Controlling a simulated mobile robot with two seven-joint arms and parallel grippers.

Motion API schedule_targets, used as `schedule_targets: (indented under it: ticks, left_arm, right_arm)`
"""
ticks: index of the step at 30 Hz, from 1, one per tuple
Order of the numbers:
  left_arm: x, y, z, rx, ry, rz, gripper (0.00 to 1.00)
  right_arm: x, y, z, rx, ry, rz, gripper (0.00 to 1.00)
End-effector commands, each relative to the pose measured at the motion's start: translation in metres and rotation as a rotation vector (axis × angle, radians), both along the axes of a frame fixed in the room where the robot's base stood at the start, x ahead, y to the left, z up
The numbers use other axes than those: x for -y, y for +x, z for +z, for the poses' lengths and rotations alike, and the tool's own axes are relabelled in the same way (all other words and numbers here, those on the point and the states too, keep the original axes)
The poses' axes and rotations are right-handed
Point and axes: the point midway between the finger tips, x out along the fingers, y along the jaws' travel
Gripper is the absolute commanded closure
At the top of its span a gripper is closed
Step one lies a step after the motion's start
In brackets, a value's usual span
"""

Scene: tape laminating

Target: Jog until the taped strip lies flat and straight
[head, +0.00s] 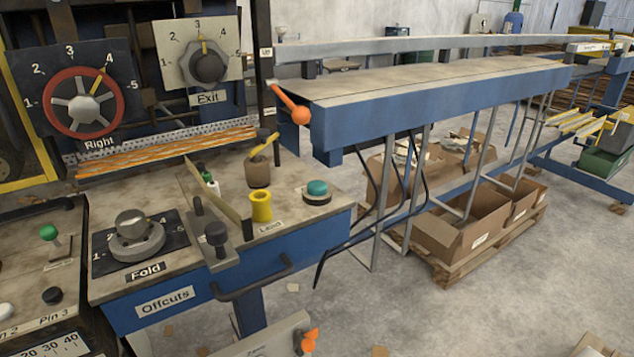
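The machine stands at the left with a dial labelled Right (82,103), which has a red ring and a yellow pointer near 4. The Exit dial (207,66) has its pointer near 3. The Fold dial (136,238) lies on the bench top, its setting hard to read. A teal push button (317,190) sits at the bench's right corner; its label is too small to read. An orange-patterned band (170,150) runs along the machine's back edge; I cannot tell whether it is the taped strip. Neither of my grippers is in view.
A yellow spool (261,206), a brown cup (258,173) and a black-knobbed clamp (216,238) stand on the bench. An orange-knobbed lever (294,106) sticks out beside the long blue-edged table (440,100). Cardboard boxes (455,222) sit on a pallet below. Grey floor is open at front right.

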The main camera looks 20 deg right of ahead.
Motion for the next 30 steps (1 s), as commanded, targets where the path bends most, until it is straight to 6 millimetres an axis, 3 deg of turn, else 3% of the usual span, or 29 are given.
schedule_targets:
  ticks: [1,3,30]
  left_arm:
    - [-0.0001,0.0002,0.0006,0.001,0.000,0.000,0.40]
    - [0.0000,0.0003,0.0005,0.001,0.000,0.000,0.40]
    - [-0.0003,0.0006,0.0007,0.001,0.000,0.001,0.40]
  right_arm:
    - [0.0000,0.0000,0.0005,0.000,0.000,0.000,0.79]
    - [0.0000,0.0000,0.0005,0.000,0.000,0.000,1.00]
    - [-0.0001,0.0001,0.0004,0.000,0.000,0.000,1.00]
